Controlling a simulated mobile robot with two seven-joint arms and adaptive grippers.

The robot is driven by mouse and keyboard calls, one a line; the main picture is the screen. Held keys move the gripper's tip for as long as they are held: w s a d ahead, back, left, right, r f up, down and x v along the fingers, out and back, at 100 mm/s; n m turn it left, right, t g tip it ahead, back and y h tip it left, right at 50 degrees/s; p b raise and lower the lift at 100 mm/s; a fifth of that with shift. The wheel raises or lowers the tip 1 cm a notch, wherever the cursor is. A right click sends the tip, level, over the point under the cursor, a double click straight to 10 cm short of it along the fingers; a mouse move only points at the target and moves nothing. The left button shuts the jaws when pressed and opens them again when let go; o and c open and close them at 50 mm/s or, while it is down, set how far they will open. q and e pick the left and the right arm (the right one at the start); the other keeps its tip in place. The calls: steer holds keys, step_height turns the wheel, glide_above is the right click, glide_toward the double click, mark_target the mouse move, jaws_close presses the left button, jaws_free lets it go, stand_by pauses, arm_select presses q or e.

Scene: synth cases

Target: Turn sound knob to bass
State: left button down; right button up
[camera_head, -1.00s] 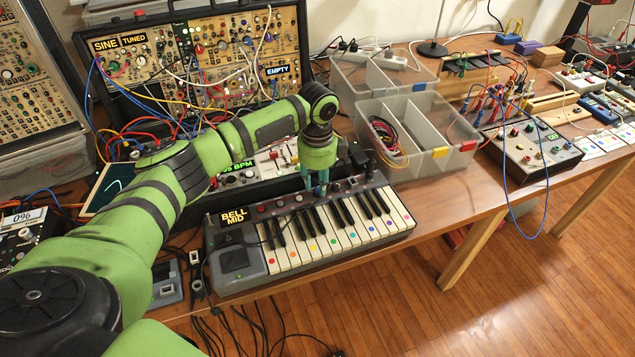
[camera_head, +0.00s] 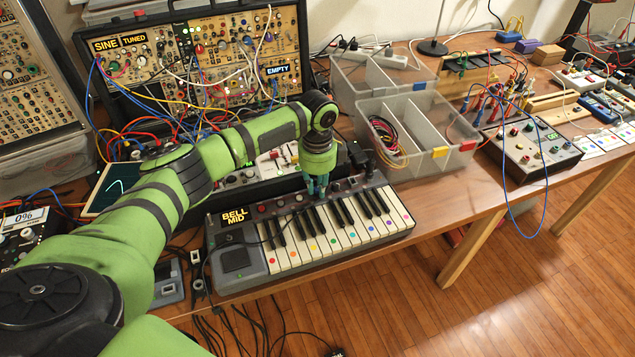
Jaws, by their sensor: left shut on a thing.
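The small keyboard synth (camera_head: 345,232) stands at the table's front edge, with coloured dots on its white keys. Its label display (camera_head: 236,217) reads "BELL MID". A row of knobs (camera_head: 283,205) runs along the panel above the keys. My left gripper (camera_head: 318,190) points down at this panel, above the middle keys. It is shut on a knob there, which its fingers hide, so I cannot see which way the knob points. My right gripper is not in view.
A modular synth case (camera_head: 205,60) with many patch cables stands behind. A clear divided bin (camera_head: 430,135) with cables is right of the keyboard. A grey box with knobs (camera_head: 530,150) stands farther right. Loose cables hang below the table's front edge.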

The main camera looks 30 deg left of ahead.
arm_select(q)
steer(key=n+p, duration=0.2)
steer(key=p, duration=0.1)
steer(key=n+p, duration=0.3)
steer(key=shift+r+n+p, duration=0.2)
steer(key=shift+n+p, duration=0.9)
steer(key=shift+n, duration=0.1)
steer(key=n+p, duration=0.3)
steer(key=n, duration=0.1)
steer(key=shift+f+n, duration=0.1)
steer(key=shift+n, duration=0.2)
steer(key=n+p, duration=0.1)
steer(key=n, duration=0.2)
steer(key=shift+f+n+p, duration=0.1)
steer(key=shift+n+p, duration=0.5)
steer(key=shift+n, duration=0.5)
steer(key=c, duration=1.4)
jaws_free()
steer(key=shift+c, duration=0.2)
